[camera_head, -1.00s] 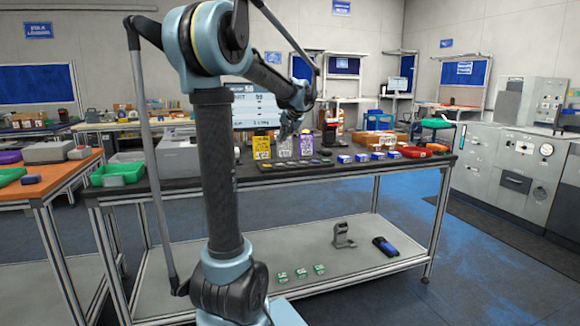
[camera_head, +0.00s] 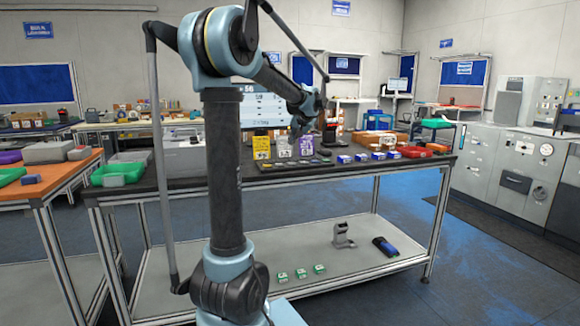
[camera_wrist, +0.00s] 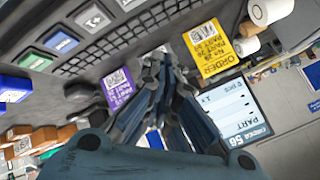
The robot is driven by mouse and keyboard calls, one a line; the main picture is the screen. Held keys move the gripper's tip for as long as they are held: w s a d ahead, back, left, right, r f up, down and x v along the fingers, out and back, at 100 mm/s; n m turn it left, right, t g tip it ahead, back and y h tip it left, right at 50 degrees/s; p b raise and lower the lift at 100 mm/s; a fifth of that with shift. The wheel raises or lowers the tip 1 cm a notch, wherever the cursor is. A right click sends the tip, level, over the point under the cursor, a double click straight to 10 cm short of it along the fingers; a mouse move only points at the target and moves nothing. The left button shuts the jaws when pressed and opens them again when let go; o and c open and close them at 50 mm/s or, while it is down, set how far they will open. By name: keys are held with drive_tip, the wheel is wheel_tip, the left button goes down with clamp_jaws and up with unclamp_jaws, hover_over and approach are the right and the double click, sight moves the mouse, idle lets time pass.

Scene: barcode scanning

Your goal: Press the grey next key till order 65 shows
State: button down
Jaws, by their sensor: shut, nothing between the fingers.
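The order screen (camera_wrist: 236,112) reads ORDER 56 in the wrist view, tilted in the picture. In the head view the same screen (camera_head: 262,108) is partly behind my arm. A key panel (camera_head: 292,167) lies on the dark bench top.
A yellow order card (camera_wrist: 213,52) and a purple card (camera_wrist: 118,87) stand near my fingers. Small blue-and-white boxes (camera_head: 345,159) and a red tray (camera_head: 413,152) are on the bench's right. A green tray (camera_head: 118,173) is at its left.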

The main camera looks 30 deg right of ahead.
sight(294, 163)
drive_tip(key=shift+f, duration=3.35)
drive_tip(key=shift+f, duration=0.8)
drive_tip(key=shift+r, duration=0.85)
drive_tip(key=shift+r, duration=0.15)
drive_tip(key=shift+r, duration=2.4)
